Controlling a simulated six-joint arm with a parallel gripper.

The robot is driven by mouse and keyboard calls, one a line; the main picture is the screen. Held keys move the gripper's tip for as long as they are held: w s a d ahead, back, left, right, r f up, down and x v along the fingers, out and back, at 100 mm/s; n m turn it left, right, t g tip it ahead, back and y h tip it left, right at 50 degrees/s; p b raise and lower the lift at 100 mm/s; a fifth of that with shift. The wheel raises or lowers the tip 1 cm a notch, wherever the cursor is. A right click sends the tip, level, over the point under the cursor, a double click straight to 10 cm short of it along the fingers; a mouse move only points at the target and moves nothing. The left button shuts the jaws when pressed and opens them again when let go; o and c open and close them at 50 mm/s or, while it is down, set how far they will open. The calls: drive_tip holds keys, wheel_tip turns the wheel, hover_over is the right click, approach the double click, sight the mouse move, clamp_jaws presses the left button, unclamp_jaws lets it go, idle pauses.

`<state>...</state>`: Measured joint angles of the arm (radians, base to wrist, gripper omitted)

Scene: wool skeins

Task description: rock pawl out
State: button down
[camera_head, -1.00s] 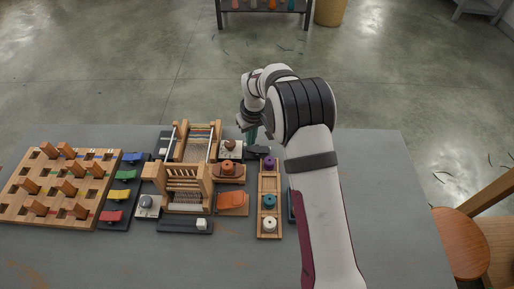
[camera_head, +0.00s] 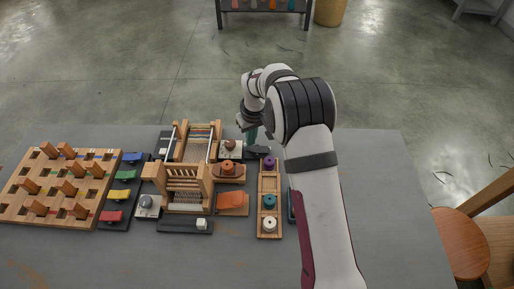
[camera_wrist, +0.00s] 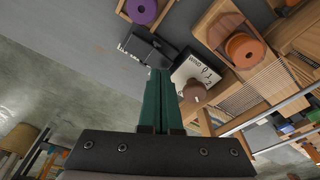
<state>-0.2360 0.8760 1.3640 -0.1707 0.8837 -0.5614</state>
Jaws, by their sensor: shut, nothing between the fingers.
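My gripper (camera_head: 251,138) is shut and empty, with its two green fingers together and pointing down at the back of the table. In the wrist view the fingertips (camera_wrist: 160,72) are right by a dark grey block (camera_wrist: 148,45), which may carry the pawl. I cannot tell whether they touch it. The same dark block (camera_head: 259,150) shows in the head view just below the fingers. A pale plate marked WIND (camera_wrist: 190,75) with a brown knob (camera_wrist: 194,92) lies beside the fingertips, and the plate (camera_head: 231,155) is left of the gripper in the head view.
A wooden loom (camera_head: 162,172) stands left of the gripper. A wooden spool tray (camera_head: 270,182), an orange spool (camera_head: 228,167) and an orange shuttle-like piece (camera_head: 232,200) are nearby. A pegboard (camera_head: 20,205) and coloured levers (camera_head: 123,175) are farther left.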

sight(252, 149)
drive_tip(key=shift+f, duration=1.05)
idle(0.9)
wheel_tip(252, 149, up, 7)
drive_tip(key=shift+f, duration=0.15)
idle(0.4)
drive_tip(key=s+d+r+m, duration=0.3)
drive_tip(key=s+r, duration=0.3)
drive_tip(key=s, duration=0.1)
drive_tip(key=s+d+r+m, duration=0.2)
drive_tip(key=s+d+r, duration=0.2)
drive_tip(key=s+r, duration=0.25)
drive_tip(key=s+d+m+g+y, duration=0.1)
drive_tip(key=s+m, duration=0.5)
drive_tip(key=s, duration=1.8)
drive_tip(key=shift+d+f+m+g, duration=0.3)
drive_tip(key=shift+d+f+g, duration=0.15)
drive_tip(key=shift+d, duration=0.4)
